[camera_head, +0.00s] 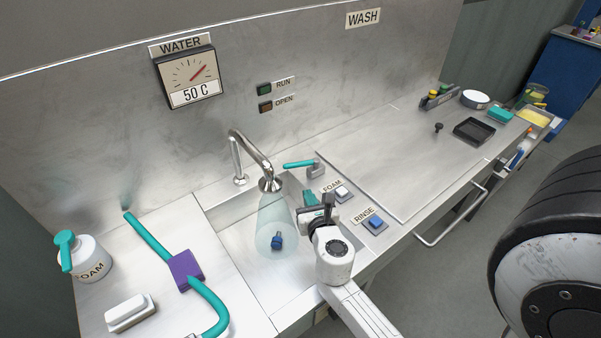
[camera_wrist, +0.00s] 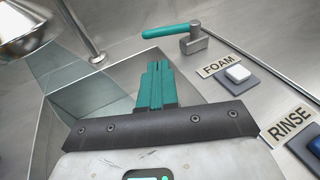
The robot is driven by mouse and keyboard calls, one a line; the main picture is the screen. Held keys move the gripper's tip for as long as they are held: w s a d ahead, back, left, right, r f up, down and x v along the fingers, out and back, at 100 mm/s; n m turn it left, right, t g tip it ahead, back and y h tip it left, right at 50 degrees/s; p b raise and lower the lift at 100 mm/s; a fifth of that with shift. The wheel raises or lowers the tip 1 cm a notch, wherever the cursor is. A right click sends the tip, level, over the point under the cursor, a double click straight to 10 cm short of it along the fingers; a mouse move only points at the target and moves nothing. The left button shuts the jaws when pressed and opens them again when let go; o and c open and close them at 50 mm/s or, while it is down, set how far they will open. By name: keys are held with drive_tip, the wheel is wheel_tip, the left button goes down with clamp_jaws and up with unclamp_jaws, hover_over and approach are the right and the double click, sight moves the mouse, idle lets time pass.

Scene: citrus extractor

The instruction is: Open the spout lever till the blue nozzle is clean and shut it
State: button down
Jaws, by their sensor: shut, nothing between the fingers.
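The spout lever (camera_head: 300,163) has a teal handle on a grey block at the sink's back right corner; the wrist view shows it at the top (camera_wrist: 172,31). The blue nozzle (camera_head: 277,241) lies in the sink. A pale, see-through cone of water (camera_head: 272,215) comes down from the chrome spout (camera_head: 270,184) around the nozzle. I cannot tell whether dirt is on the nozzle. My gripper (camera_head: 309,197) is over the sink's right side, in front of the lever and apart from it. Its teal fingers (camera_wrist: 155,68) are shut and empty.
The FOAM button (camera_head: 342,192) and blue RINSE button (camera_head: 375,222) sit right of my gripper. The water gauge (camera_head: 188,78) reads 50 C. The counter panel (camera_head: 400,165) at right is mostly clear.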

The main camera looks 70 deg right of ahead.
sight(295, 167)
drive_tip(key=b+x, duration=0.1)
drive_tip(key=x, duration=1.2)
drive_tip(key=shift+d, duration=0.15)
drive_tip(key=shift+w+f, duration=0.1)
drive_tip(key=shift+w, duration=0.1)
